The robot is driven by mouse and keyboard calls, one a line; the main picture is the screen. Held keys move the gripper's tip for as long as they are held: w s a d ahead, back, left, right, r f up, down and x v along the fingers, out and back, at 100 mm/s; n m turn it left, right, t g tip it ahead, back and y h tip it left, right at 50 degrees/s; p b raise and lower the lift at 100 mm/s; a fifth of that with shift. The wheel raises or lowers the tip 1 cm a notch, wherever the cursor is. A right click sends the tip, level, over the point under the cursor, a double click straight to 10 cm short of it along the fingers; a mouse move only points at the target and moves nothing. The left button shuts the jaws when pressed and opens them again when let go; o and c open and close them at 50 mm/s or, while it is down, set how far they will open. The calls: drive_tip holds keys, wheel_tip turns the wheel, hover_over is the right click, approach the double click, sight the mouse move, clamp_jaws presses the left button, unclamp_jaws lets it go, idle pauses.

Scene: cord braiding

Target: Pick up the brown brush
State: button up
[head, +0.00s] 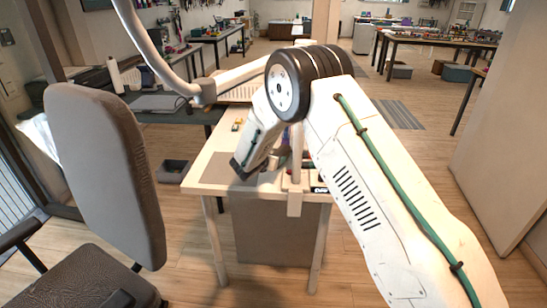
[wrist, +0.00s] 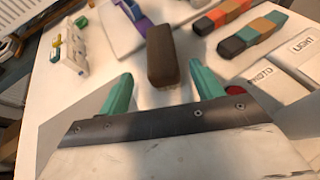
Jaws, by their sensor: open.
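In the head view my arm hides the brush and my gripper's fingers above the wooden table (head: 210,162).
Orange, teal and dark blocks (wrist: 250,35) lie right of the brush, near labelled white pieces (wrist: 298,46). A purple item (wrist: 136,18) is just beyond it. A white piece with coloured parts (wrist: 70,50) stands left. A grey chair (head: 105,165) is left of the table.

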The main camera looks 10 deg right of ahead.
sight(284, 150)
drive_tip(key=shift+s+a+f, duration=0.25)
drive_tip(key=shift+s+f, duration=0.05)
drive_tip(key=shift+f, duration=0.1)
drive_tip(key=shift+w+d+f+h, duration=0.15)
drive_tip(key=shift+f+h, duration=0.05)
drive_tip(key=shift+h, duration=0.1)
drive_tip(key=x, duration=0.7)
drive_tip(key=shift+r, duration=0.1)
drive_tip(key=c, duration=1.2)
